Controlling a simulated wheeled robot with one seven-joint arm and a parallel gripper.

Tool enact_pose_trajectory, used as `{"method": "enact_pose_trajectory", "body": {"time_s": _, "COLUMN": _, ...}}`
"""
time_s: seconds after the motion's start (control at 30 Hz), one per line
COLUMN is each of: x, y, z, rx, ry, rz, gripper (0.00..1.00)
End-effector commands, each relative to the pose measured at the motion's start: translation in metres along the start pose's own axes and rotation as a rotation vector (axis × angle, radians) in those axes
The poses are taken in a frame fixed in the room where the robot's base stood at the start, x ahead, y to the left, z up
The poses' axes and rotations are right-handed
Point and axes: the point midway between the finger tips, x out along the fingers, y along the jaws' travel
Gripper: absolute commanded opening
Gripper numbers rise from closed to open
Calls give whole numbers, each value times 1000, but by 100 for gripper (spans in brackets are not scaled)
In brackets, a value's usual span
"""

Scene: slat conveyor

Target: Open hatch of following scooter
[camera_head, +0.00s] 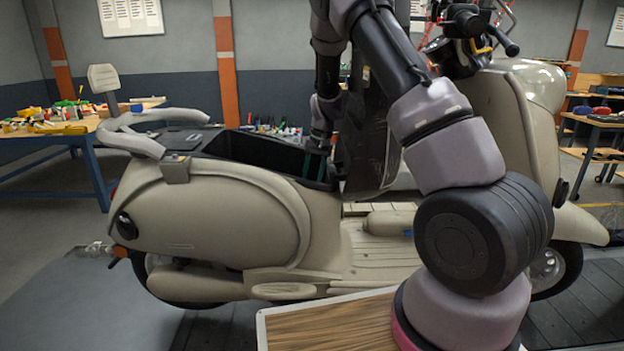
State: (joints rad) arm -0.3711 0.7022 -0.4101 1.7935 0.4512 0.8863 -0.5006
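A beige scooter (215,225) stands side-on across the head view, its rear at the left and its handlebars at the upper right. The dark hatch (365,140) stands raised and steep at the front end of the open black storage compartment (250,150). My arm crosses in front of the scooter and hides part of the hatch. My gripper (318,150) points down at the compartment's front end, close beside the raised hatch. Its fingers are small, dark and partly hidden. I cannot tell whether they touch the hatch or are open or shut.
A wooden board (325,325) lies beside my arm's base. The scooter stands on the dark slat conveyor (575,305). A workbench with tools (60,135) is at the left, and another bench (600,120) at the right. The grey floor at lower left is clear.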

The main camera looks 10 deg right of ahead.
Motion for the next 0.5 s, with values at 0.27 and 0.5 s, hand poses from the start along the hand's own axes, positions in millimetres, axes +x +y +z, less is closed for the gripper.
{"method": "enact_pose_trajectory", "body": {"time_s": 0.27, "x": 6, "y": 0, "z": 0, "rx": -1, "ry": 1, "rz": 0, "gripper": 45}}
{"method": "enact_pose_trajectory", "body": {"time_s": 0.5, "x": 5, "y": 0, "z": 0, "rx": -1, "ry": 1, "rz": 0, "gripper": 0}}
